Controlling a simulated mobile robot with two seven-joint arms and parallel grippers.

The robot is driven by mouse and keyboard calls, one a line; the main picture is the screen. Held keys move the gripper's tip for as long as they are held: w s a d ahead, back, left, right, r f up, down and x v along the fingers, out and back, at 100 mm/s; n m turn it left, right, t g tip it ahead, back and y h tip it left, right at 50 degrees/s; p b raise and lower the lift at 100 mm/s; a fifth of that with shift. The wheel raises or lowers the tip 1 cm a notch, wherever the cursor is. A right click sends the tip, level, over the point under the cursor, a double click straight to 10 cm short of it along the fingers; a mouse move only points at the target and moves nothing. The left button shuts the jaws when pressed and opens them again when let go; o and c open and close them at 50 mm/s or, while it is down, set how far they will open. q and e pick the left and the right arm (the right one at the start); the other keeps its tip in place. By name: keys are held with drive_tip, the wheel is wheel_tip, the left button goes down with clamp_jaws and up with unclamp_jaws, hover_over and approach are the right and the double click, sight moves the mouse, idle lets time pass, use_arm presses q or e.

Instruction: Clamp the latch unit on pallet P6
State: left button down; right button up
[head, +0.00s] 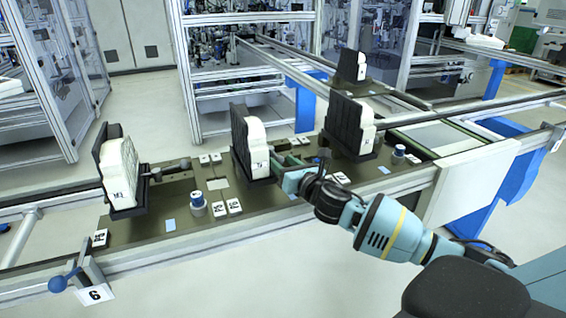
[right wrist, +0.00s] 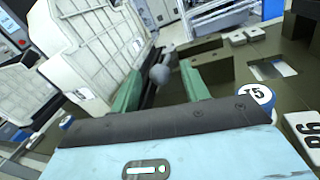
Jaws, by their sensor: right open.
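A white latch unit (head: 258,152) stands in a black holder (head: 238,135) in the middle of the brown pallet plate (head: 150,228). My right gripper (head: 281,163) is just right of it, with its green fingers pointing left. In the right wrist view, the fingers (right wrist: 160,90) are open. A dark lever with a ball knob (right wrist: 160,74) shows between them, with no finger visibly closed on it. The white unit (right wrist: 95,45) is close to the left finger. I cannot read a P6 mark on this unit. My left gripper is not in view.
Similar units stand at the left (head: 120,172) and right (head: 352,122). Numbered blocks and a blue-capped post (head: 197,204) sit on the plate.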

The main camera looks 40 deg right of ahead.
drive_tip(key=shift+w, duration=0.35)
drive_tip(key=shift+c, duration=0.2)
